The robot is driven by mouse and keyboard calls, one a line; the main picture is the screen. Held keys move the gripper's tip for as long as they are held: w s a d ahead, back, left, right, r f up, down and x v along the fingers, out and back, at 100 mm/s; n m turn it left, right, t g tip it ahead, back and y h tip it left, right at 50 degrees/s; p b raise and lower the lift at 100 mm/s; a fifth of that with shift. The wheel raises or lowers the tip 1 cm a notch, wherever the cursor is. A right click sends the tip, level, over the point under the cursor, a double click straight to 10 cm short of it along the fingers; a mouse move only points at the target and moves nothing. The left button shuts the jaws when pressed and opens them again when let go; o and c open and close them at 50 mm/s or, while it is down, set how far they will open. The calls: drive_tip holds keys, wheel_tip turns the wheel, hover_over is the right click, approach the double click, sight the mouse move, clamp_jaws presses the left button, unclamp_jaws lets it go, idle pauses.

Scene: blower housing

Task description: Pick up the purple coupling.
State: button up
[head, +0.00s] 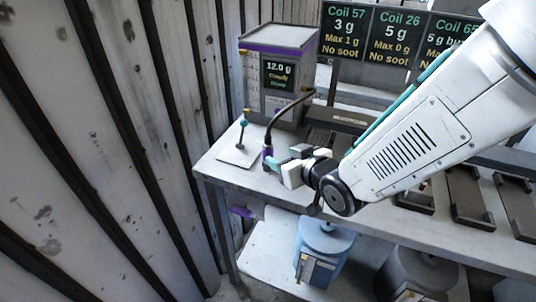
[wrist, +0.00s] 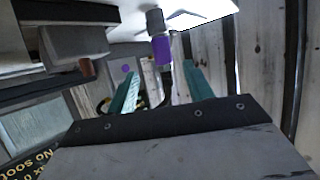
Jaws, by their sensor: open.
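The purple coupling (head: 267,152) stands near the left end of the bench top, at the lower end of a black hose. In the wrist view the purple coupling (wrist: 162,50) shows with a grey cylindrical part against it, between the lines of the two teal fingers and slightly past their tips. My gripper (head: 283,158) is open and close to the coupling, on its right in the head view. In the wrist view my gripper (wrist: 160,72) has its fingers apart with nothing clasped. I cannot tell whether a finger touches the coupling.
A grey cabinet (head: 277,50) with a "12.0 g" display stands behind the coupling. A small plate with a teal-topped lever (head: 242,133) lies to the left. Signs (head: 394,32) stand at the back. A blue canister (head: 322,245) sits on the lower shelf. A ribbed wall (head: 140,100) closes the left side.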

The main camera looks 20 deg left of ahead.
sight(271, 151)
drive_tip(key=x, duration=0.7)
drive_tip(key=shift+w+a, duration=0.1)
drive_tip(key=shift+a, duration=0.35)
clamp_jaws()
